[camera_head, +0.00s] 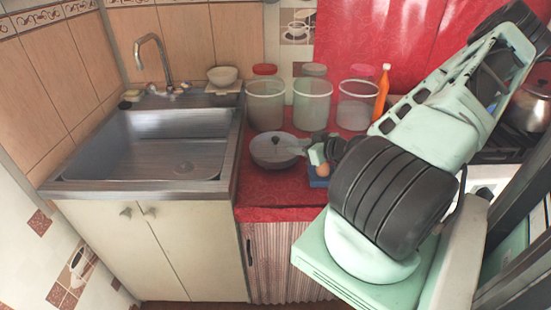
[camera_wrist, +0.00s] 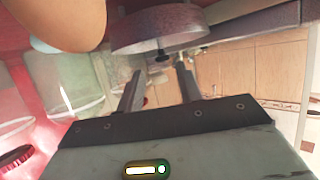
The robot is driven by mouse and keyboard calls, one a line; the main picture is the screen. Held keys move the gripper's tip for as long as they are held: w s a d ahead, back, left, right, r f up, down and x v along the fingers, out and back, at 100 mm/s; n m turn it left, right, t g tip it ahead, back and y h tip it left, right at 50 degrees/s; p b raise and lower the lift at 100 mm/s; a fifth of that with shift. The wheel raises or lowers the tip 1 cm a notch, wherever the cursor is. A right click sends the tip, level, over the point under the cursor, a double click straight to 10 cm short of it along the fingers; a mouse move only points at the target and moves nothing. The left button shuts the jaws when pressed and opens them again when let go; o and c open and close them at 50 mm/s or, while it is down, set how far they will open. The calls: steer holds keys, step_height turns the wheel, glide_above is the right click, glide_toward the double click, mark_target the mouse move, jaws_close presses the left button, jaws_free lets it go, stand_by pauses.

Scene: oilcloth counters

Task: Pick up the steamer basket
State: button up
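A round grey metal vessel with a short handle, which I take for the steamer basket (camera_head: 272,153), sits on the red counter just right of the sink. In the wrist view the basket (camera_wrist: 165,32) shows its speckled side ahead of the fingers, with a dark handle end pointing toward them. My gripper (camera_head: 333,150) is just right of the basket, partly hidden behind my arm. In the wrist view my gripper (camera_wrist: 161,72) is open, with nothing seen held. The handle end appears between the fingertips; I cannot tell whether anything touches.
A brown egg (camera_head: 323,170) in a blue holder (camera_head: 317,181) lies close to my gripper.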

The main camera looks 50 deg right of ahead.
glide_toward(272, 152)
steer(key=w+r, duration=0.2)
steer(key=w, duration=0.1)
steer(key=shift+w+d+r+p, duration=0.2)
steer(key=shift+w+p, duration=0.05)
steer(key=shift+p, duration=0.05)
steer(key=shift+p+x, duration=0.4)
steer(key=shift+x, duration=2.9)
steer(key=shift+s+f, duration=0.1)
jaws_close()
